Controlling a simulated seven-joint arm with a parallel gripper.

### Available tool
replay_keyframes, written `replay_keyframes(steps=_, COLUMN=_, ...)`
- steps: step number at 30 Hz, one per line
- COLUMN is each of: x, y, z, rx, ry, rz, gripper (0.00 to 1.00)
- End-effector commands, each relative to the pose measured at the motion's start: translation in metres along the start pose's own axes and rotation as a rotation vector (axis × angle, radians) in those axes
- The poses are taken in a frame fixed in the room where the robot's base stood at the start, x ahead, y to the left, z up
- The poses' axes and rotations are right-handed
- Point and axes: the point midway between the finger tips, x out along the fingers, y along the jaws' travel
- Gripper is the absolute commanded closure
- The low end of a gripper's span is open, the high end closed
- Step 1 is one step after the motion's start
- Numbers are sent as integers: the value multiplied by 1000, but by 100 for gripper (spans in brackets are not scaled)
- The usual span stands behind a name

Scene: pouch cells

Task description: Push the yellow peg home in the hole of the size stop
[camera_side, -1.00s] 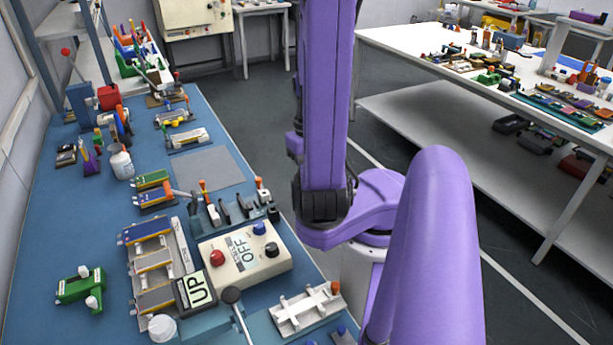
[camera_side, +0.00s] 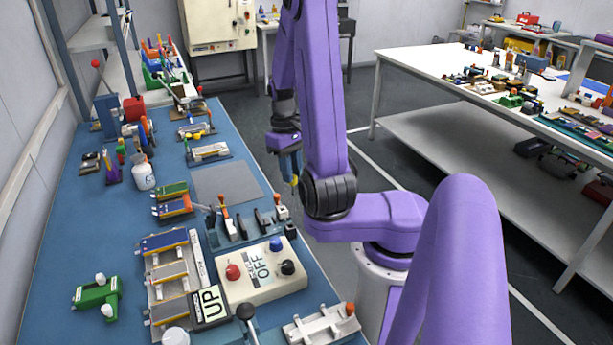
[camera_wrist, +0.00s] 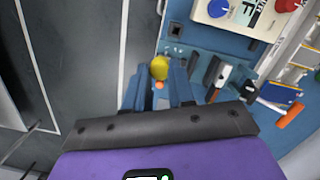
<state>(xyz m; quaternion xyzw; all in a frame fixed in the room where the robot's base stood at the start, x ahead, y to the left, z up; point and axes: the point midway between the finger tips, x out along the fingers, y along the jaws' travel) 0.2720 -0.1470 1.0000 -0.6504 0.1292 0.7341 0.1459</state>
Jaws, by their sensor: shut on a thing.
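My gripper (camera_wrist: 158,90) is shut on the yellow peg (camera_wrist: 159,67), whose rounded yellow end sticks out between the blue fingers. In the side view, my gripper (camera_side: 291,168) hangs beyond the bench's right edge, with a bit of the yellow peg (camera_side: 293,181) at its tip. A small blue block with a dark square hole (camera_wrist: 175,29) sits near the bench edge in the wrist view and looks like the size stop. The peg is apart from it. An orange spot shows between the fingers below the yellow end.
A control box (camera_side: 262,270) with red, blue and black knobs stands by the bench edge. A row of upright levers (camera_side: 240,226) is behind it. A grey mat (camera_side: 226,183) lies bare farther back. Open floor lies right of the bench.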

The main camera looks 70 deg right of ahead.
Motion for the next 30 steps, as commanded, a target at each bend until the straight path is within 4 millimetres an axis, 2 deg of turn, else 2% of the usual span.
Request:
replay_keyframes(steps=3, x=2, y=2, z=-21, rx=-53, ry=-1, rz=6, gripper=100)
replay_keyframes(steps=10, x=4, y=3, z=-45, rx=-116, ry=0, rz=14, gripper=100)
replay_keyframes(steps=30, x=10, y=3, z=-50, rx=-129, ry=-1, rz=15, gripper=100)
